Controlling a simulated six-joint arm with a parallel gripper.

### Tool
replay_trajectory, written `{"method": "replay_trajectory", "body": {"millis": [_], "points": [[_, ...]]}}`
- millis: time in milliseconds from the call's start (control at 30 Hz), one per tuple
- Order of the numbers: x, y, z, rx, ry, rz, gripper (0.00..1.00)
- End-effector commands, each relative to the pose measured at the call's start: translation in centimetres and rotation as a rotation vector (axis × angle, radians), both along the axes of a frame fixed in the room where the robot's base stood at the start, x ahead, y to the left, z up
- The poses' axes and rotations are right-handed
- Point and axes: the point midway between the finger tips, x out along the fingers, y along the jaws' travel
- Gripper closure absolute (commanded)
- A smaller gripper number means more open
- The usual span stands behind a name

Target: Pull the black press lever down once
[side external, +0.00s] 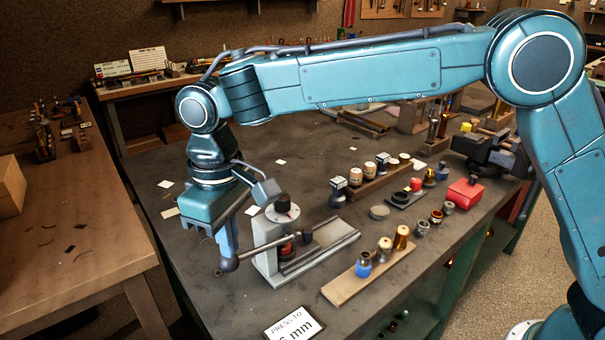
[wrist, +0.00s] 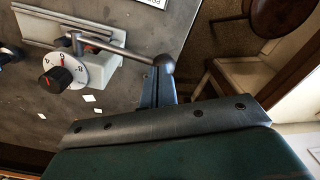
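The press (side external: 270,262) is a pale metal block with a rail bed on the dark bench. Its lever (side external: 258,247) is a grey rod with a dark ball knob (side external: 228,264), sticking out to the left and sloping slightly down. The lever also shows in the wrist view (wrist: 118,50), with its knob (wrist: 166,63) at my fingertips. My gripper (side external: 230,250) points down over the knob end. Its fingers look close together in the wrist view (wrist: 156,78). The knob partly covers the tips, so contact is unclear.
A numbered dial with a black knob (wrist: 55,79) sits on the press. A wooden strip with small parts (side external: 345,288) lies to its right. A printed card (side external: 293,325) lies at the front. The bench is mostly clear behind my gripper; its left edge is close.

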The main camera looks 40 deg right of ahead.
Motion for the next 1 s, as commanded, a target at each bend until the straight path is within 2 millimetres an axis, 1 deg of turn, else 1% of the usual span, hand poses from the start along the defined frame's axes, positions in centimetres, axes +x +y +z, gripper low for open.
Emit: {"method": "replay_trajectory", "body": {"millis": [533, 1000], "points": [[0.0, 0.1, -0.9, -0.001, 0.003, 0.000, 1.00], [-0.1, 0.1, -1.1, -0.003, 0.003, 0.000, 1.00]]}}
